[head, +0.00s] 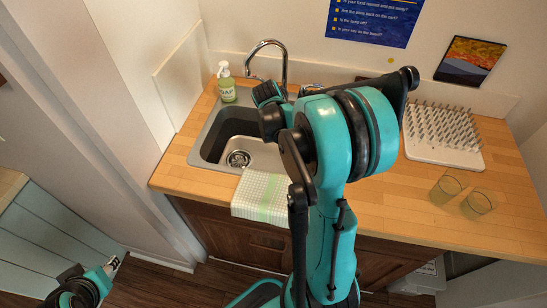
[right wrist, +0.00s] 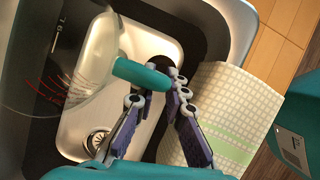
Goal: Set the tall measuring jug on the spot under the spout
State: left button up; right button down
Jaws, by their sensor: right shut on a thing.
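In the right wrist view, the clear measuring jug (right wrist: 88,72) has red graduation marks and a teal handle (right wrist: 143,75). My right gripper (right wrist: 166,88) is shut on the handle, and the jug appears over the sink basin. Whether its base touches the basin cannot be told. In the head view, my right arm hides the jug and most of that gripper. The chrome tap's spout (head: 267,43) arches over the back of the grey sink (head: 203,150).
A soap bottle (head: 226,85) stands behind the sink at left. A checked towel (head: 258,196) hangs over the counter's front edge. A white spiked drying rack (head: 440,157) and two glasses (head: 445,189) (head: 478,203) stand at right. The drain (head: 238,158) is visible.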

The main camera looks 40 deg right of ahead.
jog(key=w+a+f+b, duration=0.1)
jog(key=w+f, duration=0.2)
jog(key=w+a+f+b, duration=0.1)
jog(key=w+f+b, duration=0.1)
jog(key=w+f, duration=0.2)
jog(key=w+a+f+b, duration=0.1)
jog(key=w+f+b, duration=0.1)
jog(key=w+f, duration=0.1)
jog(key=shift+w+a+f, duration=0.25)
jog(key=shift+a+f, duration=0.1)
jog(key=shift+f, duration=0.05)
jog(key=shift+r, duration=0.1)
jog(key=c, duration=2)
grip_release()
jog(key=shift+f, duration=0.2)
jog(key=o, duration=0.4)
jog(key=shift+r, duration=0.2)
